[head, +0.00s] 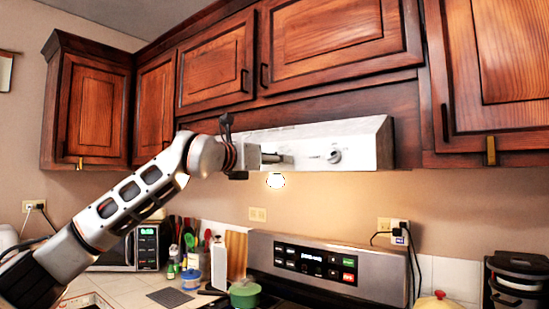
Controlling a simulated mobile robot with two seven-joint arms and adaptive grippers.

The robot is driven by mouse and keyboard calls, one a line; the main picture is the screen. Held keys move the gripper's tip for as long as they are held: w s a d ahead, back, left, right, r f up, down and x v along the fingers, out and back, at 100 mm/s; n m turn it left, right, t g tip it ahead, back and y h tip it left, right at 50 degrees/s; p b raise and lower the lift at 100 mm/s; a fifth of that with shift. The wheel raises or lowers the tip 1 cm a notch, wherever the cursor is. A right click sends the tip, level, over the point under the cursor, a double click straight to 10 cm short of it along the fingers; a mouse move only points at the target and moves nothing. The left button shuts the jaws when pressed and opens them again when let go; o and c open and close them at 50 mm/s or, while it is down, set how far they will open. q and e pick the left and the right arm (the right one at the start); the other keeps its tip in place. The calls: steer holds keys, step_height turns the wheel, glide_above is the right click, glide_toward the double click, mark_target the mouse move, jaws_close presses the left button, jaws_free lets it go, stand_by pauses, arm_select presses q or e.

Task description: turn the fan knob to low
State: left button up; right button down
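A white range hood (362,143) hangs under the upper cabinets. A small round knob (334,157) shows on the right part of its front panel, with faint markings to its left. My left arm reaches up from the lower left, and its gripper (284,158) is at the hood's front panel, left of this knob and apart from it. The gripper is seen side-on and small, so its finger opening is unclear. It hides part of the panel, and I cannot tell whether it touches anything there. My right gripper is out of view.
Dark wood cabinets (335,35) run above and beside the hood. A lit lamp (275,181) shows below it. The stove's control panel (320,265) is lower down, with a green pot (244,295) in front. The space right of the gripper, before the panel, is clear.

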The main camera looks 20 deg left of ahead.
arm_select(q)
steer(key=shift+w, duration=0.1)
steer(key=c, duration=1)
steer(key=shift+c, duration=0.2)
steer(key=shift+m, duration=0.3)
steer(key=m, duration=0.9)
steer(key=shift+a+r, duration=0.1)
steer(key=shift+a, duration=0.05)
steer(key=o, duration=1)
